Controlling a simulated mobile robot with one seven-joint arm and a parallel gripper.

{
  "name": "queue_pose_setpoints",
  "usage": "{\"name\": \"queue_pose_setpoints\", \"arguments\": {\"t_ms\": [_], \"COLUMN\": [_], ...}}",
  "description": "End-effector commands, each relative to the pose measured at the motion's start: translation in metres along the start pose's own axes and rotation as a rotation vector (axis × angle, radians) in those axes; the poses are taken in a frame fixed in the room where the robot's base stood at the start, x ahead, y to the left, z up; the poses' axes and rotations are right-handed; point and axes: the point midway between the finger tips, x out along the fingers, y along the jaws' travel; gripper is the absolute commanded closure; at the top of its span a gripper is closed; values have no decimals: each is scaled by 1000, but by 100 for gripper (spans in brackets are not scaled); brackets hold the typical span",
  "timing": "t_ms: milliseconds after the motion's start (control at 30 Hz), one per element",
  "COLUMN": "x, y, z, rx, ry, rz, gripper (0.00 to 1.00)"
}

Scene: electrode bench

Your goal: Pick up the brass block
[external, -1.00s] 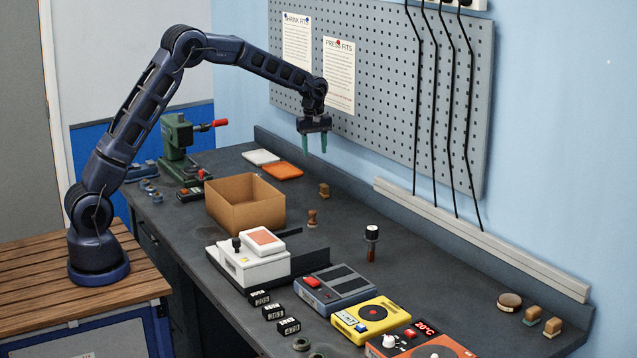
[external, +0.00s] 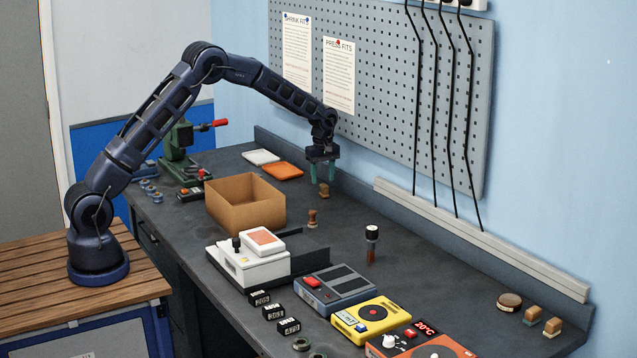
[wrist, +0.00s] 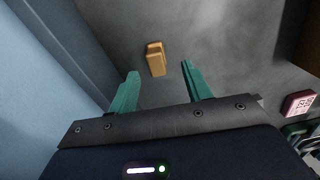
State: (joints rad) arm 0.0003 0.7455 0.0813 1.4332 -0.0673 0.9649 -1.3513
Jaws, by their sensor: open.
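The brass block (external: 324,192) is a small golden-brown block standing on the dark bench near the back ledge. In the external view my gripper (external: 323,176) is just above it, with green fingers pointing down and apart. In the wrist view the block (wrist: 155,59) shows just beyond the gap between the fingertips (wrist: 160,70), nearer the left finger's side. A step or notch shows at its top. My gripper is open and empty; whether a fingertip touches the block cannot be told.
An open cardboard box (external: 232,208) stands to the left. Orange (external: 284,171) and white (external: 261,157) trays lie behind it. A small brown knob-shaped piece (external: 312,219) stands in front of the block. The back ledge (external: 350,187) runs close by.

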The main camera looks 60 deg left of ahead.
Motion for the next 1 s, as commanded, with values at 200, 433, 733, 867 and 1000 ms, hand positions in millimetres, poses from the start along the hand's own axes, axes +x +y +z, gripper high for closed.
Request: {"name": "queue_pose_setpoints", "arguments": {"t_ms": [200,433,733,867,1000], "x": [28,46,46,46,46], "y": [5,5,5,5,5], "z": [2,2,2,2,2], "rx": [-1,1,1,1,1], "ry": [0,0,0,0,0], "rz": [-2,0,0,0,0], "gripper": [51,51,76,100,100]}}
